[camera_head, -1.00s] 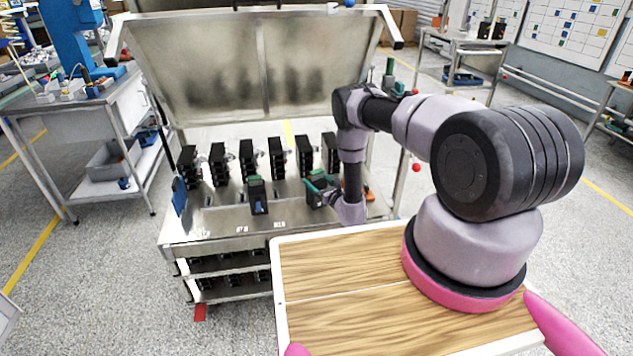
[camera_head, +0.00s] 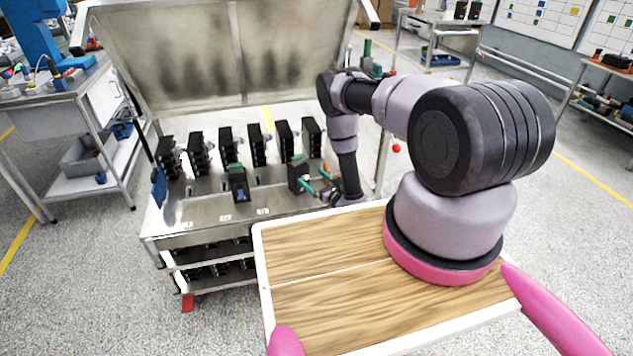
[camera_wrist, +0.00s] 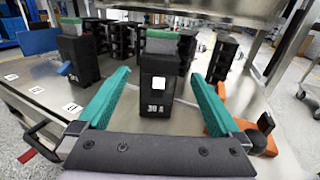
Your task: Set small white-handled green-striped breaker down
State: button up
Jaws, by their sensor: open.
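The small breaker (camera_wrist: 157,88) is a black block with a green-grey top, a white handle on its front and a "30 A" style marking. It stands upright on the metal bench (camera_head: 207,208) and also shows in the head view (camera_head: 297,177). My gripper (camera_wrist: 161,74) is open, its two teal fingers on either side of the breaker with gaps visible at both sides. In the head view my gripper (camera_head: 320,184) is just to the right of the breaker.
A similar green-topped breaker (camera_head: 238,183) stands to the left on the bench. A row of black units (camera_head: 227,150) lines the back, below a raised metal lid (camera_head: 215,55). An orange piece (camera_wrist: 218,122) lies by the right finger. A blue piece (camera_head: 158,187) stands at the left edge.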

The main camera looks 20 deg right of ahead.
jog(key=w+a+r+n+g+y, duration=0.2)
jog(key=a+r+n+y, duration=0.15)
jog(key=r, duration=0.65)
jog(key=w+a+r+n+g+y, duration=0.25)
jog(key=a+r+y, duration=0.2)
jog(key=r, duration=0.65)
jog(key=s+a+r+n+g+y, duration=0.1)
jog(key=s+a+r+n+g, duration=0.15)
jog(key=r, duration=0.45)
jog(key=s+a+r+n+g+y, duration=0.1)
jog(key=s+a+r+n+g, duration=0.2)
jog(key=r, duration=0.5)
jog(key=s+a+r+n+g+y, duration=0.1)
jog(key=s+r+n+g, duration=0.3)
jog(key=r, duration=0.3)
jog(key=s+d+r+n+g+h, duration=0.35)
jog(key=s+r+n+h, duration=0.35)
jog(key=s+r, duration=0.55)
jog(key=s+d+r+n+t+h, duration=0.2)
jog(key=s+d+r+t+h, duration=0.1)
jog(key=s+d, duration=0.3)
jog(key=s+d+r+n+t+h, duration=0.3)
jog(key=s+d+r+t+h, duration=0.1)
jog(key=s+d, duration=0.3)
jog(key=shift+s+d+t+h, duration=0.25)
jog(key=shift+t+h, duration=0.3)
jog(key=shift+h, duration=0.35)
